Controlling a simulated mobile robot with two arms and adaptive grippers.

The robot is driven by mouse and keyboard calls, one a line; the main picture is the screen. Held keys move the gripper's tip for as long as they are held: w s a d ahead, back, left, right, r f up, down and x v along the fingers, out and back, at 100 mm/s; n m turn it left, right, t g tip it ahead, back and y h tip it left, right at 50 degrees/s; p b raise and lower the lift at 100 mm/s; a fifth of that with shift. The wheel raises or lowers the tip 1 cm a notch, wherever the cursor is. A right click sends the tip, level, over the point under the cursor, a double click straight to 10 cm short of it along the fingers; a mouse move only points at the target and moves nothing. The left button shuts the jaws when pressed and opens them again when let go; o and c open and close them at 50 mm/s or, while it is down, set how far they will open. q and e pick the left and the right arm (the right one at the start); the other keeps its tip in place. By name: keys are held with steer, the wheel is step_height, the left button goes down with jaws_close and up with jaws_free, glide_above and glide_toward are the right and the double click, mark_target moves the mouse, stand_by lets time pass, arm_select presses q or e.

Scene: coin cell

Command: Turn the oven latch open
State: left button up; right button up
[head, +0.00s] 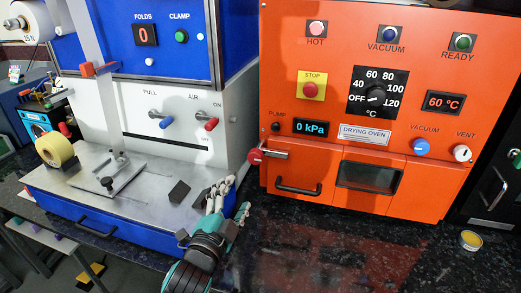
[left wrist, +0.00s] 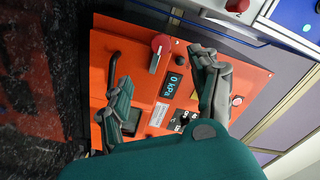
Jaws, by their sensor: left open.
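The orange drying oven (head: 330,100) stands at the right in the head view. Its latch (head: 256,156) has a red knob and a short metal lever, at the left edge of the oven door; the lever lies roughly level. In the left wrist view the latch (left wrist: 161,44) shows between my open fingers, beyond them. My left gripper (head: 236,196) is open and empty, low and to the left of the latch, apart from it. In the left wrist view my left gripper (left wrist: 165,72) faces the oven front. My right gripper is not in view.
The oven door has a dark handle (head: 298,189) and a small window (head: 370,176). A blue and white machine (head: 170,90) stands at the left, with a dark block (head: 179,191) on its metal plate. A small yellow tin (head: 471,239) sits on the dark counter (head: 340,250), otherwise mostly clear before the oven.

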arm_select(q)
glide_toward(255, 159)
steer(key=w, duration=0.2)
steer(key=x, duration=0.4)
steer(key=p+x, duration=0.1)
steer(key=x, duration=0.3)
steer(key=shift+w+d, duration=0.2)
steer(key=shift+d, duration=0.1)
steer(key=shift+w+d, duration=0.15)
steer(key=shift+w, duration=0.3)
steer(key=c, duration=1.3)
steer(key=shift+f, duration=0.1)
jaws_close()
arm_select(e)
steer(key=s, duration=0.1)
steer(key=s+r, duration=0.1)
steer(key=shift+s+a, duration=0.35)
